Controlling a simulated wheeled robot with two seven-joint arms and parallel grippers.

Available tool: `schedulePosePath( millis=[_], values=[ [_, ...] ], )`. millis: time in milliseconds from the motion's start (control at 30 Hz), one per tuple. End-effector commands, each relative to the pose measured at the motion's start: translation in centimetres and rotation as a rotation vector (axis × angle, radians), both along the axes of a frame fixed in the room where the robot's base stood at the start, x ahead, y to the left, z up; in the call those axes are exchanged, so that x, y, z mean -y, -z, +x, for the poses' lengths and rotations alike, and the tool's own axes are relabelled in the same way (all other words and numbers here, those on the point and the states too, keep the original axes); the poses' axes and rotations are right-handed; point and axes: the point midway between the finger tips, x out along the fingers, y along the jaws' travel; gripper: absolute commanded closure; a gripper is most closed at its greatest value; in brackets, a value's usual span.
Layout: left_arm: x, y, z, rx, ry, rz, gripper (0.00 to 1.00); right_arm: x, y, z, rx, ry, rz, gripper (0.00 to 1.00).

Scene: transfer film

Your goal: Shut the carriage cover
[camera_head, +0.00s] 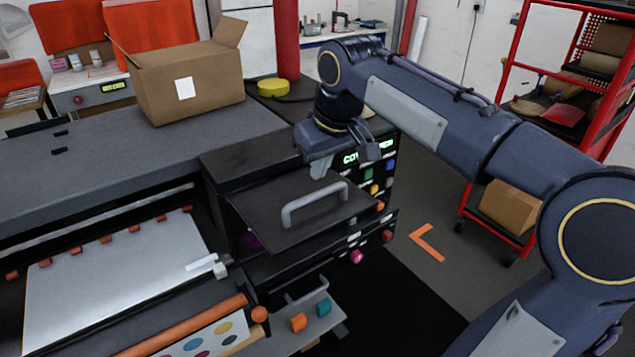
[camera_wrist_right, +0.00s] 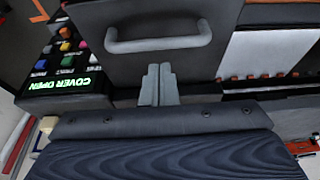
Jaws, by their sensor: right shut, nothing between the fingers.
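The carriage cover (camera_head: 265,205) is a dark flat panel with a grey bar handle (camera_head: 314,203) on the black machine housing. It stands partly raised, with a dark opening under its left edge. My right gripper (camera_head: 320,170) is shut and empty, just behind the handle near the cover's back edge; whether it touches the cover is unclear. In the right wrist view, the shut fingers (camera_wrist_right: 158,85) point toward the cover (camera_wrist_right: 150,65) and its handle (camera_wrist_right: 158,40), apart from the handle. A green display (camera_wrist_right: 78,84) reads "COVER OPEN". My left gripper is out of view.
Coloured buttons (camera_wrist_right: 67,47) sit beside the display. A silver sheet (camera_head: 115,275) lies on the press at left. A cardboard box (camera_head: 185,80) and a yellow round item (camera_head: 273,87) stand behind. A red rack (camera_head: 490,110) is at right, with open floor between.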

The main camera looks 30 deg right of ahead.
Motion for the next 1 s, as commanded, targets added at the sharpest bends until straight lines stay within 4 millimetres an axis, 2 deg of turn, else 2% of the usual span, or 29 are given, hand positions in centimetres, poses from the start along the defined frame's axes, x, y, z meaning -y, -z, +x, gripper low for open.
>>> schedulePosePath(
  millis=[100,300,767,1000],
  values=[
    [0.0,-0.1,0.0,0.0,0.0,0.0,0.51,0.0,2.0,0.2,-0.003,0.0,0.0,1.0],
    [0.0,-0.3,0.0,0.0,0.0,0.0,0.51,-0.1,3.8,0.5,0.0,0.0,0.0,1.0],
    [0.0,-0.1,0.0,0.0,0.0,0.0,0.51,-0.1,4.3,0.5,0.003,0.0,0.0,1.0],
    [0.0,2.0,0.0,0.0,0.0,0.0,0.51,0.0,5.5,0.1,0.045,0.0,0.004,1.0]
  ],
)
